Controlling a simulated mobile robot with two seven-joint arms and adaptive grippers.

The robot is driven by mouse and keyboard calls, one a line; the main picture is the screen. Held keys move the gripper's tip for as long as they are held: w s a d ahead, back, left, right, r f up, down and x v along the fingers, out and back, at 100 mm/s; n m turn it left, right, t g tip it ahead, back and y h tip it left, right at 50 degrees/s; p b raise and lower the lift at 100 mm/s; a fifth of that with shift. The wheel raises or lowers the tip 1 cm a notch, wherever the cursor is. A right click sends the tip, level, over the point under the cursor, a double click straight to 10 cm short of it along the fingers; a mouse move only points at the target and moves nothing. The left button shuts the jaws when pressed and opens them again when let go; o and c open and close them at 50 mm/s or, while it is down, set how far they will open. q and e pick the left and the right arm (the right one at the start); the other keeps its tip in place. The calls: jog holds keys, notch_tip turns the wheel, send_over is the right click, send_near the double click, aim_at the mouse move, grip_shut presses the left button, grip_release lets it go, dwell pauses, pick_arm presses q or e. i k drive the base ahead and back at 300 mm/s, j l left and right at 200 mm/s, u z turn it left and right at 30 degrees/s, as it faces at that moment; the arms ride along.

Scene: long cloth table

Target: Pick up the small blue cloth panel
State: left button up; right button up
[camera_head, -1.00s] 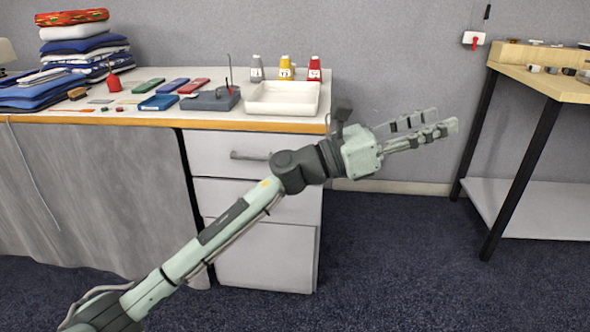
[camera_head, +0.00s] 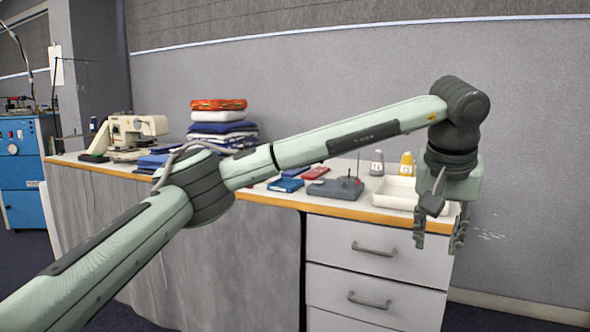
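A small flat blue piece (camera_head: 286,184) lies near the table's front edge, left of the grey block with upright pins. It looks like the blue panel, but I cannot tell whether it is cloth. My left arm crosses above the table and hides part of the area behind it. My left gripper (camera_head: 438,236) points down at the right end of the table, in front of the white tray. Its fingers are apart with nothing between them. It is well to the right of the blue piece. My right gripper is not in view.
A red piece (camera_head: 313,171) lies beside the blue one. The grey block (camera_head: 335,188), white tray (camera_head: 397,194) and grey and yellow bottles (camera_head: 406,164) stand to the right. Folded cloths (camera_head: 220,127) and a sewing machine (camera_head: 136,133) are at left. Drawers (camera_head: 372,262) are below the tabletop.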

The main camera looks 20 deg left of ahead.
aim_at(290, 173)
jog(key=i+j, duration=0.4)
jog(key=j, duration=0.15)
jog(key=i+j, duration=0.4)
jog(key=j, duration=0.2)
jog(key=i+j, duration=0.4)
jog(key=j, duration=0.15)
jog(key=i+j, duration=0.4)
jog(key=j, duration=0.15)
jog(key=i+j, duration=0.4)
jog(key=j, duration=0.2)
